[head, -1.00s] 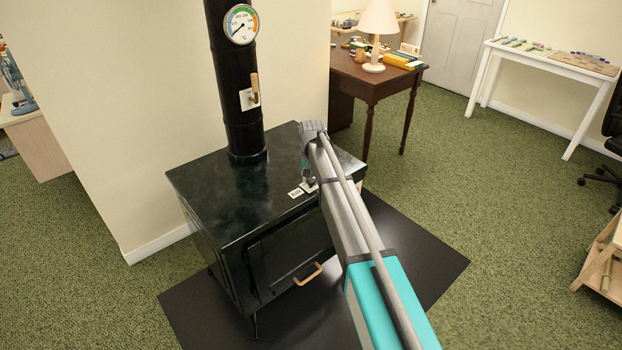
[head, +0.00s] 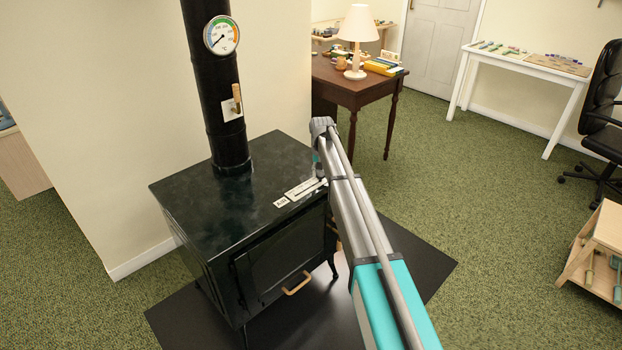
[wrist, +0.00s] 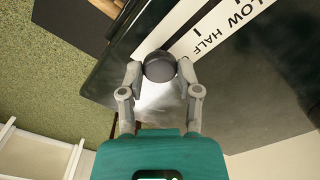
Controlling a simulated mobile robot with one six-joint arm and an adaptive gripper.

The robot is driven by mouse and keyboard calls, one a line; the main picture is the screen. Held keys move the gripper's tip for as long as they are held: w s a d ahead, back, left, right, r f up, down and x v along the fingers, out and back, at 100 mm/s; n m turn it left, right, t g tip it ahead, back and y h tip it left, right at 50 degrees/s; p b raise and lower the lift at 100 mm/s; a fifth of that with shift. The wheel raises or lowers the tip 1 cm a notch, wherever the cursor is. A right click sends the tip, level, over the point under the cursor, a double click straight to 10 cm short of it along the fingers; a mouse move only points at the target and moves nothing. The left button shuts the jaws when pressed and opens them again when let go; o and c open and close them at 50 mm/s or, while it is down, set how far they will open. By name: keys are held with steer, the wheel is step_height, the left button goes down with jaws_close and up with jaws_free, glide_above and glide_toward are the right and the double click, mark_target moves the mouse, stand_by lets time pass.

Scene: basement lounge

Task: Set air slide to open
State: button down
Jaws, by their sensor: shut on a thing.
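The air slide has a pale label plate (head: 302,188) along the front right of the black stove's top, with a small tag (head: 281,202) at its left end. In the wrist view, the label strip (wrist: 225,30) shows LOW and HALF. A dark round knob (wrist: 160,66) sits beyond the HALF word, near the stove top's edge. My gripper (wrist: 160,72) is shut on this knob, one finger on each side. Any further wording near the knob is hidden or out of view. In the head view, my arm hides the knob and most of my gripper.
The black stove (head: 230,190) stands on a dark floor mat (head: 320,310), with a flue pipe and gauge (head: 221,35). Its front door has a wooden handle (head: 298,283). A brown desk (head: 365,90) with a lamp stands behind.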

steer(key=shift+w+d, duration=0.2)
steer(key=shift+d, duration=0.05)
steer(key=shift+c, duration=1.5)
jaws_free()
steer(key=shift+s+a, duration=0.15)
steer(key=shift+a, duration=0.05)
steer(key=s+a, duration=0.2)
steer(key=a, duration=0.1)
steer(key=s+a, duration=0.6)
steer(key=shift+s+r+p, duration=0.2)
steer(key=shift+r+p, duration=0.2)
step_height(320, 180, up, 13)
steer(key=p, duration=1.4)
steer(key=s+d+r, duration=0.1)
steer(key=s+d, duration=1.3)
steer(key=s, duration=0.3)
steer(key=shift+s+d+r+p, duration=0.2)
steer(key=shift+s+r+p, duration=0.1)
steer(key=shift+r+p, duration=0.1)
